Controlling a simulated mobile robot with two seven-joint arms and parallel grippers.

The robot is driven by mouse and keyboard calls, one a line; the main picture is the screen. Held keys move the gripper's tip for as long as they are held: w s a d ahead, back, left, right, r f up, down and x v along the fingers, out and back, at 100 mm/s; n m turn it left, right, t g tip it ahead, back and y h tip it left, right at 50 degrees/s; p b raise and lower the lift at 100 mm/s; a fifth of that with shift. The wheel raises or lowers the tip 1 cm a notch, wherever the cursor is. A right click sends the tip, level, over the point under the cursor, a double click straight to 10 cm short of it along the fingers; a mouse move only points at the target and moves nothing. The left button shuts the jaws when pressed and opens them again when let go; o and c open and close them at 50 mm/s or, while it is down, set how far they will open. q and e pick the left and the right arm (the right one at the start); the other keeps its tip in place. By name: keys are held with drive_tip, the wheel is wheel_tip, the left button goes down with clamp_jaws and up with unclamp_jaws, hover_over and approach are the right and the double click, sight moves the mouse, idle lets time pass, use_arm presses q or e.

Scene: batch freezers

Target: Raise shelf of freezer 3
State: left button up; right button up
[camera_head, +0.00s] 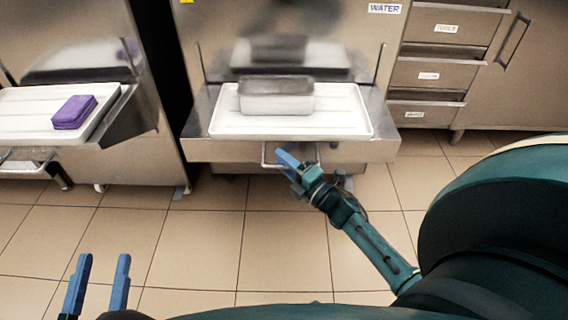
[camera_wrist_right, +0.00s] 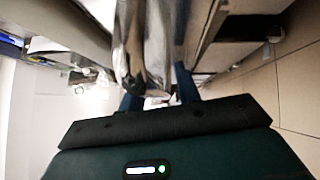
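A steel freezer stands straight ahead in the head view; no number is readable on it. Its shelf (camera_head: 200,150) juts out at the front and bears a white tray (camera_head: 345,128). A metal loop handle (camera_head: 266,156) hangs under the shelf's front edge. My right gripper (camera_head: 286,160) is at this handle, with its blue fingers close to the bar. In the right wrist view its fingers (camera_wrist_right: 158,95) stand apart, with a blurred metal part between or beyond them; contact cannot be told. My left gripper (camera_head: 96,288) is open and empty, low at the left, far from the shelf.
At the left, another freezer's shelf holds a white tray (camera_head: 22,115) with a purple box (camera_head: 74,112). Drawers (camera_head: 436,73) stand at the right. The tiled floor (camera_head: 200,245) in front is clear.

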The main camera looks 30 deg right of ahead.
drive_tip(key=shift+w, duration=0.15)
drive_tip(key=shift+c, duration=0.3)
clamp_jaws()
